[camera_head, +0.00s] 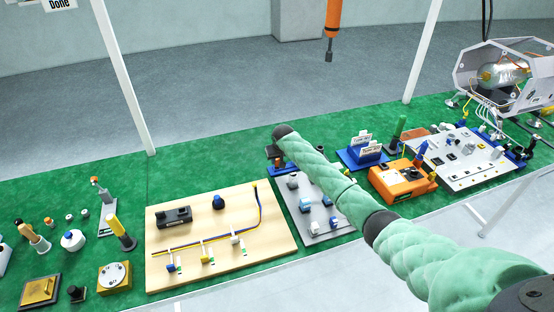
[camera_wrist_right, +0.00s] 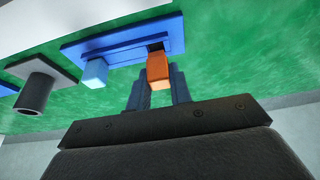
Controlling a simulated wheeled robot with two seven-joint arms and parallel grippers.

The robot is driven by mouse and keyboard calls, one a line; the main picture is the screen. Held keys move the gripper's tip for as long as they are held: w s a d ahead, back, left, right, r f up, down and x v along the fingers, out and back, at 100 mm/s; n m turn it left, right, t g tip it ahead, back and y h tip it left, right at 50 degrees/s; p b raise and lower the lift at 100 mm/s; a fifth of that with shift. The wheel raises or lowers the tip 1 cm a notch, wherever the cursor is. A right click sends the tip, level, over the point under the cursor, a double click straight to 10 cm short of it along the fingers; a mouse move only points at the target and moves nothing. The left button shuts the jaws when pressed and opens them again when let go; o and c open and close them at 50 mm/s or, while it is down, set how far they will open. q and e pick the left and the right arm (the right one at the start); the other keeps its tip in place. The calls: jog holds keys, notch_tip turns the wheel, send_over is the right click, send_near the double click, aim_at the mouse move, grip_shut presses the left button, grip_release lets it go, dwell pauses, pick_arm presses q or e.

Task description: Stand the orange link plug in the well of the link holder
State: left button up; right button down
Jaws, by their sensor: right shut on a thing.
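The orange link plug (camera_wrist_right: 158,72) is in the right wrist view, between the dark blue fingers of my right gripper (camera_wrist_right: 158,92), which is shut on it. The blue link holder (camera_wrist_right: 120,40) lies just beyond, with a dark well opening right at the far end of the plug. I cannot tell whether the plug's end is inside the well. A light blue block (camera_wrist_right: 95,72) is at the holder's left part. In the head view my right gripper (camera_head: 275,153) is small and dark above the blue holder (camera_head: 283,169); the plug is not discernible there. My left gripper is not in view.
A grey plate with blocks (camera_head: 318,212) and a wooden wiring board (camera_head: 220,240) lie near the holder. An orange machine (camera_head: 402,181) and a blue card stand (camera_head: 361,156) are to the right. In the wrist view, a dark cylinder (camera_wrist_right: 38,92) stands left of the holder.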

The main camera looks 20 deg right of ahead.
aim_at(278, 160)
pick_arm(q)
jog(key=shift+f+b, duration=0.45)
pick_arm(e)
jog(key=shift+f, duration=1.1)
jog(key=c, duration=1.2)
grip_release()
jog(key=shift+s+r+b, duration=0.2)
jog(key=shift+r+b, duration=0.15)
jog(key=shift+r, duration=0.15)
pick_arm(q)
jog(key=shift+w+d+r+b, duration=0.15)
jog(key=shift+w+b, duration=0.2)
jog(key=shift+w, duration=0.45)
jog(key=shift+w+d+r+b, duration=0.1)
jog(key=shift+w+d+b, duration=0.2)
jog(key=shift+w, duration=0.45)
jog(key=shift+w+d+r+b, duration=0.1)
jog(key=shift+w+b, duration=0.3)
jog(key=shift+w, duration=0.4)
pick_arm(e)
jog(key=shift+v, duration=3.35)
